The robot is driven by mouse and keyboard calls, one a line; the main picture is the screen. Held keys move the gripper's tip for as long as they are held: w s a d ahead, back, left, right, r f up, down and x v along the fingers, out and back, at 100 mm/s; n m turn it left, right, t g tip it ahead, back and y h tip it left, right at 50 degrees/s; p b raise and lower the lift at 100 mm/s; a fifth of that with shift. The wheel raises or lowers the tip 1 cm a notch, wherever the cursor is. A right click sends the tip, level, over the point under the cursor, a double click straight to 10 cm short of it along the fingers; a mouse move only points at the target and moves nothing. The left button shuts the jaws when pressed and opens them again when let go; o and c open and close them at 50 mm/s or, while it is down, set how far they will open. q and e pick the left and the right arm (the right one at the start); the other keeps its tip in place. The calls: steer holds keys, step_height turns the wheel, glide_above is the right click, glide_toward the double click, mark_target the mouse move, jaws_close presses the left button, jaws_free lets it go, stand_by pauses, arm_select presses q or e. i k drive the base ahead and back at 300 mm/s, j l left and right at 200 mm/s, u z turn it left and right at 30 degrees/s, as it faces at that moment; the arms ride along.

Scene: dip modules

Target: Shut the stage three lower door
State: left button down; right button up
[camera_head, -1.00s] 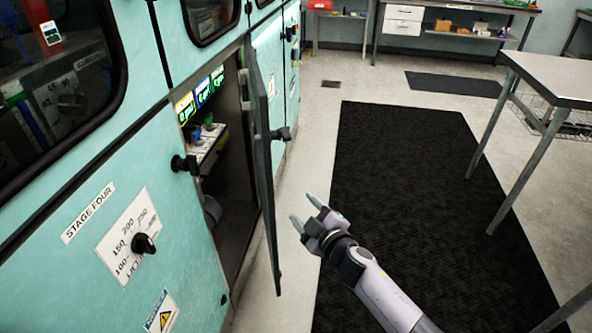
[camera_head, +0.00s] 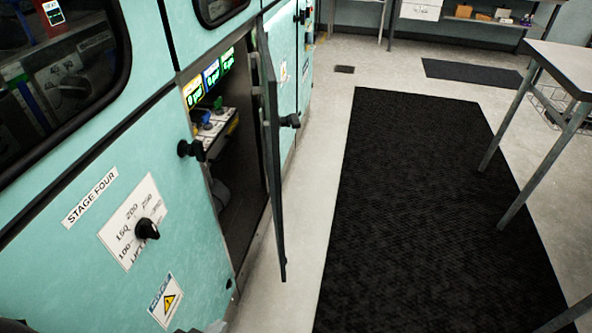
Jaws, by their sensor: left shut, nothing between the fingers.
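The open lower door (camera_head: 270,165), taken to be the stage three one, stands ajar from the teal machine, seen nearly edge-on as a tall dark panel. Its compartment opening (camera_head: 238,150) shows lit green displays (camera_head: 208,77) and small valves inside. My right gripper is out of view.
The stage four panel (camera_head: 75,235) with its dial (camera_head: 146,229) fills the near left. A black mat (camera_head: 425,200) lies on clear floor right of the door. A table (camera_head: 562,67) stands at the right. A bench stands at the back.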

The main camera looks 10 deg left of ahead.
mark_target(271, 113)
steer(key=i+l, duration=0.25)
steer(key=i, duration=0.2)
steer(key=i+l, duration=0.25)
steer(key=i, duration=0.25)
steer(key=i+l, duration=0.2)
steer(key=i, duration=0.25)
steer(key=i+l, duration=0.25)
steer(key=i, duration=0.2)
steer(key=i+l, duration=0.25)
steer(key=i, duration=0.25)
steer(key=i+l, duration=0.25)
steer(key=i, duration=0.2)
steer(key=i+l+u, duration=0.5)
steer(key=i+u, duration=0.1)
steer(key=u, duration=2.95)
